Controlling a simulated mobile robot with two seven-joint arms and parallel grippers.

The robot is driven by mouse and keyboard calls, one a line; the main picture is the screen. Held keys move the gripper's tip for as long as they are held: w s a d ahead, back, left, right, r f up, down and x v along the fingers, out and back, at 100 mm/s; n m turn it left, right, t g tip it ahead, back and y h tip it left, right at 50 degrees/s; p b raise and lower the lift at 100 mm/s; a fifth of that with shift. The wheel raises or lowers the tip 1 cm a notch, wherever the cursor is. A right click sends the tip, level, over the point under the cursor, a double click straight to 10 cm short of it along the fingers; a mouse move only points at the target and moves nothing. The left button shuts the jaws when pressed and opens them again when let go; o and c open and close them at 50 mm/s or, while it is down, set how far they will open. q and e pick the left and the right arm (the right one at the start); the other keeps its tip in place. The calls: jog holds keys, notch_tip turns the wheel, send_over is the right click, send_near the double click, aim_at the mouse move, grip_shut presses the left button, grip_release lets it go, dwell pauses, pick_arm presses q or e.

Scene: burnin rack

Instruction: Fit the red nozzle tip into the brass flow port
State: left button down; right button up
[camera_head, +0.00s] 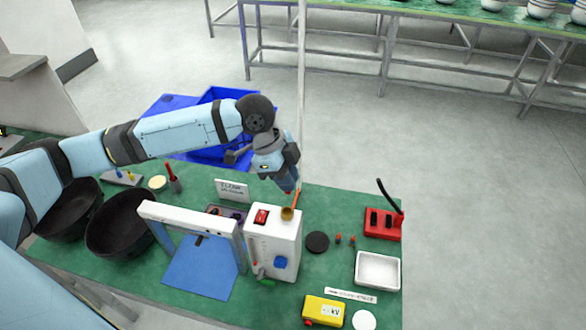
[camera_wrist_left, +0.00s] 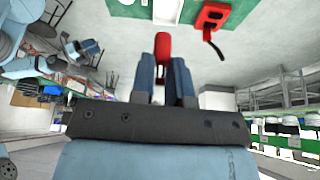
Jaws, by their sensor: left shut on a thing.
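The red nozzle tip (camera_wrist_left: 162,46) is between the two fingers of my left gripper (camera_wrist_left: 163,75) in the left wrist view. In the head view, my left gripper (camera_head: 291,188) points down over the white box (camera_head: 284,240), and a thin part of the red nozzle tip (camera_head: 296,200) shows below it. The brass flow port (camera_head: 287,213) is a round brass piece on top of that box, beside a red switch. The tip appears just above and slightly right of the port; I cannot tell whether they touch. My right gripper is not in view.
A white frame (camera_head: 188,217) with a blue plate stands left of the box. Dark bowls (camera_head: 118,225) are further left. A black disc (camera_head: 317,242), a red block (camera_head: 383,223), a white tray (camera_head: 378,270) and a yellow meter (camera_head: 324,310) lie to the right on the green mat.

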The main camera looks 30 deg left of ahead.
aim_at(287, 193)
pick_arm(q)
jog(key=shift+s+r, duration=0.15)
jog(key=shift+s, duration=0.25)
jog(key=shift+w+f, duration=0.1)
jog(key=shift+f, duration=0.75)
notch_tip(287, 193, down, 2)
jog(key=shift+f+b, duration=0.15)
jog(key=shift+b, duration=0.45)
jog(key=shift+f, duration=1)
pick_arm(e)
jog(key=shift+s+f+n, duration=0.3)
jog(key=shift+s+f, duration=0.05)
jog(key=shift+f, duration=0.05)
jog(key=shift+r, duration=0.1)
pick_arm(q)
jog(key=shift+p, duration=0.3)
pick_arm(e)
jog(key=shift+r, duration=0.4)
